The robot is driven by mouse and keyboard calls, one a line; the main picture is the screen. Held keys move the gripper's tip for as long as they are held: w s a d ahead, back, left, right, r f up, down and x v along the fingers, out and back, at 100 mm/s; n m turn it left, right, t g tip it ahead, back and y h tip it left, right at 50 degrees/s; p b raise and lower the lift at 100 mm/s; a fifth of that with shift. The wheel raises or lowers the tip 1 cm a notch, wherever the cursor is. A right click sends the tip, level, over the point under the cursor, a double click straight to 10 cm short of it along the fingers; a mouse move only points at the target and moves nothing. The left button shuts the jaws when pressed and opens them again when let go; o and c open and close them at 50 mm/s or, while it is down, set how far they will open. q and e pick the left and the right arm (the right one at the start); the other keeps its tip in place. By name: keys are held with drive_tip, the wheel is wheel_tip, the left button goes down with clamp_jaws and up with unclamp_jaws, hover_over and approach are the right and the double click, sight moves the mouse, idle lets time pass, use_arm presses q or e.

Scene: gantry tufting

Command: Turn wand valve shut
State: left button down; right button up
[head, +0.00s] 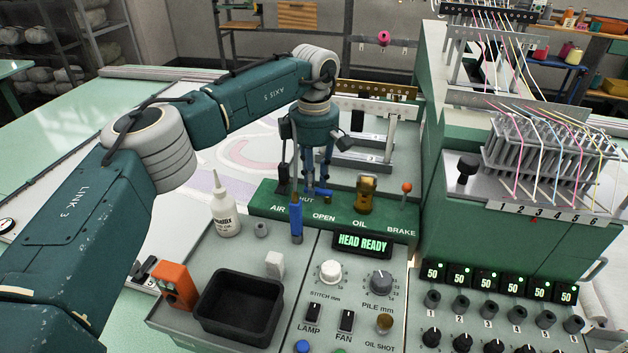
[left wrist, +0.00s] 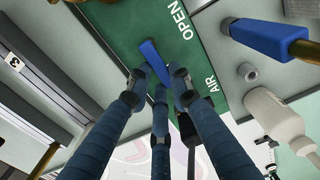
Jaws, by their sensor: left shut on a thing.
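The wand valve's blue lever (head: 319,192) is on the green panel (head: 262,213) by the AIR, OPEN and partly hidden SHUT labels. In the left wrist view the lever (left wrist: 150,58) runs between my finger ends, its free end pointing up toward the panel area beside OPEN. My left gripper (head: 318,172) comes down from above and is shut on the lever; it also shows in the left wrist view (left wrist: 159,80). The fingers hide the valve's pivot. The blue-handled wand (head: 296,224) stands upright just left of the valve. My right gripper is out of view.
A white dropper bottle (head: 225,212) stands left of the wand. A brass oil cup (head: 366,192) and a brake lever (head: 405,192) are to the right. A black tray (head: 240,335), the "HEAD READY" display (head: 362,244) and knobs lie in front.

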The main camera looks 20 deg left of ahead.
use_arm(q)
drive_tip(key=shift+w+r, duration=0.1)
drive_tip(key=shift+r, duration=0.05)
drive_tip(key=c, duration=1.5)
unclamp_jaws()
drive_tip(key=shift+c, duration=0.2)
wheel_tip(320, 180, up, 12)
